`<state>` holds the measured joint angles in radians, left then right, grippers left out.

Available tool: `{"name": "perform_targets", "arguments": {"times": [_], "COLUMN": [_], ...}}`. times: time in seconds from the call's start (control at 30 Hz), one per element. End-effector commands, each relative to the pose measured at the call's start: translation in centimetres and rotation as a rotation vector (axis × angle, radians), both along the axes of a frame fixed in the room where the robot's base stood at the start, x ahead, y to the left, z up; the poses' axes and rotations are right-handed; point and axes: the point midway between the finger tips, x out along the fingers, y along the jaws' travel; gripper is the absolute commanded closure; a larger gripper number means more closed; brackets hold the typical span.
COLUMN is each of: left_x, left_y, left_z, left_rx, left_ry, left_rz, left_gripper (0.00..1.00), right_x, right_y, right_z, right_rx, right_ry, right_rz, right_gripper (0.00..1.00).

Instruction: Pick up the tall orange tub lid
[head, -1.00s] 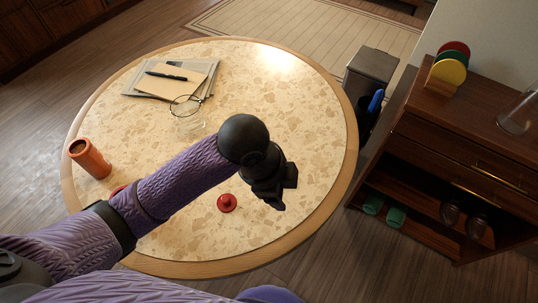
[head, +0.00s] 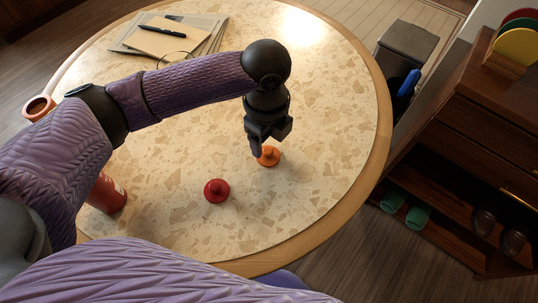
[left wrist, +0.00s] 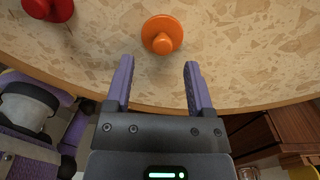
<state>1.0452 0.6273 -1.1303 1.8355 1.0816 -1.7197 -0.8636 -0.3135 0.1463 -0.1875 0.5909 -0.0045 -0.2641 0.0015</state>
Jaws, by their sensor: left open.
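The orange lid (head: 268,157), a round disc with a knob on top, lies on the round table. In the head view my left gripper (head: 260,146) is right beside it and hides part of it. In the left wrist view the orange lid (left wrist: 162,35) is just beyond the open fingertips (left wrist: 158,64), roughly centred between them, and nothing is held. The tall orange tub (head: 38,107) stands at the left, mostly hidden behind my arm. My right gripper is not in view.
A red lid (head: 216,190) lies left of the orange one and also shows in the left wrist view (left wrist: 50,8). A red tub (head: 107,196) is partly hidden by my arm. Papers with a pen (head: 163,29) lie at the back. A dark cabinet (head: 460,150) stands right of the table.

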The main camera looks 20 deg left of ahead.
Motion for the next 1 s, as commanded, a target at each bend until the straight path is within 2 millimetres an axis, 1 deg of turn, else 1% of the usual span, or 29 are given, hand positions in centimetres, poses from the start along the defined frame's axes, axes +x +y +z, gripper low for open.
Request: {"name": "perform_targets", "arguments": {"times": [0.03,0.1,0.17,0.2,0.37,0.4,0.47,0.5,0.57,0.6,0.67,0.7,0.73,1.0], "left_x": [0.1,0.2,0.2,0.2,0.2,0.2,0.2,0.2,0.2,0.2,0.2,0.2,0.2,0.2], "left_y": [-0.1,-0.1,-0.1,-0.1,-0.1,-0.1,-0.1,-0.1,-0.1,-0.1,-0.1,-0.1,-0.1,-0.1], "left_z": [-1.7,-3.3,-4.2,-4.4,-3.9,-3.9,-3.9,-3.9,-3.9,-3.9,-3.9,-3.9,-3.9,-3.9], "left_rx": [0.000,0.001,0.001,-0.001,-0.001,-0.001,-0.001,-0.001,-0.001,-0.001,-0.001,-0.001,-0.001,-0.001], "left_ry": [0.004,0.005,0.005,0.004,-0.001,-0.001,-0.001,-0.001,-0.001,-0.001,-0.001,-0.001,-0.001,-0.001], "left_rz": [0.000,-0.001,-0.002,-0.002,-0.002,-0.002,-0.002,-0.002,-0.003,-0.003,-0.003,-0.003,-0.003,-0.003], "left_gripper": [0.31,0.31,0.31,0.31,0.31,0.35,0.48,0.56,0.69,0.77,0.90,0.99,1.00,1.00], "right_x": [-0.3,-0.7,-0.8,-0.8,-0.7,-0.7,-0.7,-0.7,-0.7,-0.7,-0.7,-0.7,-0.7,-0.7], "right_y": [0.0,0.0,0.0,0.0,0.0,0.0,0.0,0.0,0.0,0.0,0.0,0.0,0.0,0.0], "right_z": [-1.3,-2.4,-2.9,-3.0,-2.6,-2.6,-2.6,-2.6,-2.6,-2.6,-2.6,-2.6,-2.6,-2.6], "right_rx": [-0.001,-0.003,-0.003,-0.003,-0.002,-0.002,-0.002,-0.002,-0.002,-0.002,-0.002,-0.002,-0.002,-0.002], "right_ry": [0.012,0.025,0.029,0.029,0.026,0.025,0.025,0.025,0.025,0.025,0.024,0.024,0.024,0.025], "right_rz": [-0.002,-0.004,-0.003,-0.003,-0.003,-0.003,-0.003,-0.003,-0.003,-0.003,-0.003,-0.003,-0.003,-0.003], "right_gripper": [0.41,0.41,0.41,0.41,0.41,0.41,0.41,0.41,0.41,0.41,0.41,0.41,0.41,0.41]}}
